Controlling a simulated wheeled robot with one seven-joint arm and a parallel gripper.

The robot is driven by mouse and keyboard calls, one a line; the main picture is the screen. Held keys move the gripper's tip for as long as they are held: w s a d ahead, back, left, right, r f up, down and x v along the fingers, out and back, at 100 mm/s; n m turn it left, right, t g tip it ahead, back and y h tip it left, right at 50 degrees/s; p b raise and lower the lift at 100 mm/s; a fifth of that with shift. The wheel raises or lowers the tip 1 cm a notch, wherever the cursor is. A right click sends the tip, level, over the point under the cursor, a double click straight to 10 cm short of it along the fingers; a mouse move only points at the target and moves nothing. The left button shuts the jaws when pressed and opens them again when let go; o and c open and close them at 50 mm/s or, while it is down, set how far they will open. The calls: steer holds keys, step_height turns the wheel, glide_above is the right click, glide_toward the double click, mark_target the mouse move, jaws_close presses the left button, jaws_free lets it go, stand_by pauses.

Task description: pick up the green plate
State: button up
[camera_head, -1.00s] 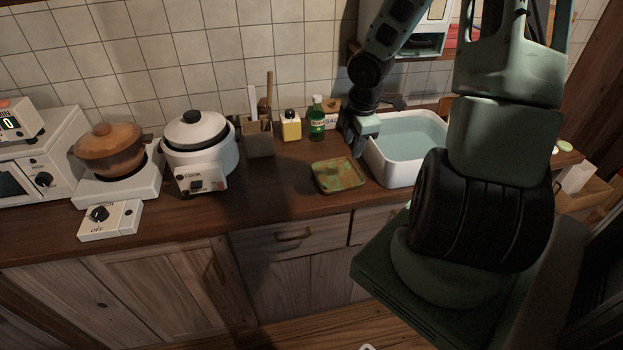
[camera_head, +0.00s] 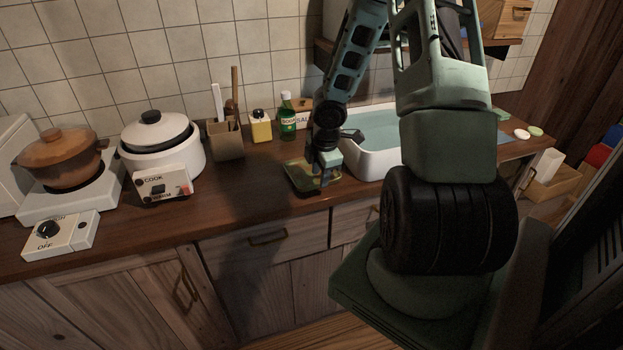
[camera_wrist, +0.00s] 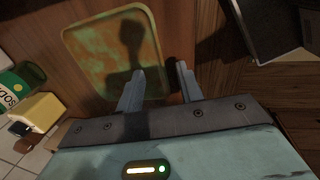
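One finger overlaps the plate's lower right edge in the picture; the other is over bare counter. In the head view my gripper (camera_head: 324,182) is over the plate's right part and hides some of it. I cannot tell whether they touch.
A white sink (camera_head: 372,160) with water is right of the plate. Behind it stand a green bottle (camera_head: 288,118), a yellow bottle (camera_head: 260,127) and a utensil holder (camera_head: 226,141). A rice cooker (camera_head: 162,150) is farther left. The counter (camera_head: 245,190) left of the plate is clear.

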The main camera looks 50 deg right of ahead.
steer(key=f, duration=0.1)
steer(key=f+b, duration=0.1)
steer(key=shift+w+d+f, duration=0.15)
steer(key=shift+w+f, duration=0.05)
steer(key=shift+f, duration=0.2)
jaws_close()
